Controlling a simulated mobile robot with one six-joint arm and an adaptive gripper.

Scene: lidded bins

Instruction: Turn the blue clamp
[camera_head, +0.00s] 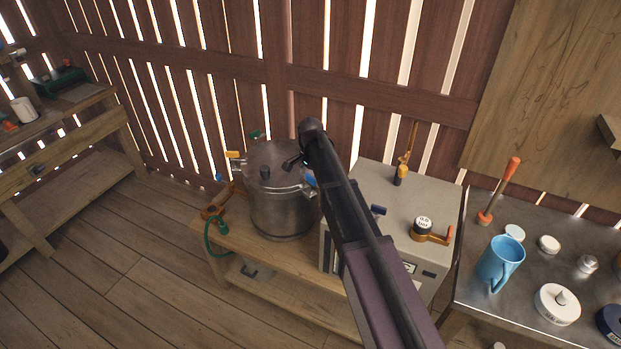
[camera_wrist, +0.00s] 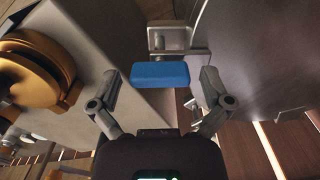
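The blue clamp (camera_wrist: 160,74) shows in the wrist view as a flat blue handle on a metal bracket (camera_wrist: 172,38). My gripper (camera_wrist: 159,78) is open, with one finger on each side of the handle. A gap shows between each finger and the blue handle. In the head view the blue clamp (camera_head: 310,179) is at the right rim of a steel pot (camera_head: 283,212), partly hidden by my arm. My gripper (camera_head: 295,160) is over the pot's right side there, mostly hidden by the arm.
The pot also has a yellow clamp (camera_head: 233,154) and a green clamp (camera_head: 256,135).

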